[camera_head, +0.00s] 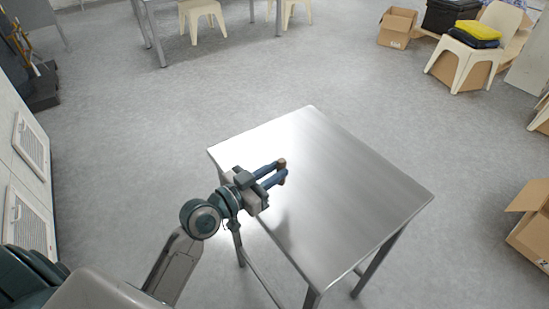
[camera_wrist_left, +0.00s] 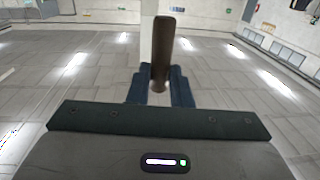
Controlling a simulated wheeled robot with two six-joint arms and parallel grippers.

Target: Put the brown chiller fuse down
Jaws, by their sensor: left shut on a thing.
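The brown chiller fuse (camera_wrist_left: 162,50) is a small dark brown cylinder. It stands out lengthwise between the fingertips of my left gripper (camera_wrist_left: 160,88) in the left wrist view. In the head view my left gripper (camera_head: 284,172) is shut on the fuse (camera_head: 282,162), and only a small brown bit of it shows at the fingertips. The gripper is over the left part of a bare metal table (camera_head: 350,190). I cannot tell how high the fuse is above the tabletop. My right gripper is not in view.
The metal tabletop is clear. Open cardboard boxes (camera_head: 530,225) lie on the floor at the right. A cream chair (camera_head: 468,62) with folded yellow and dark cloths stands at the back right. Vented white panels (camera_head: 30,148) line the left side. Grey floor surrounds the table.

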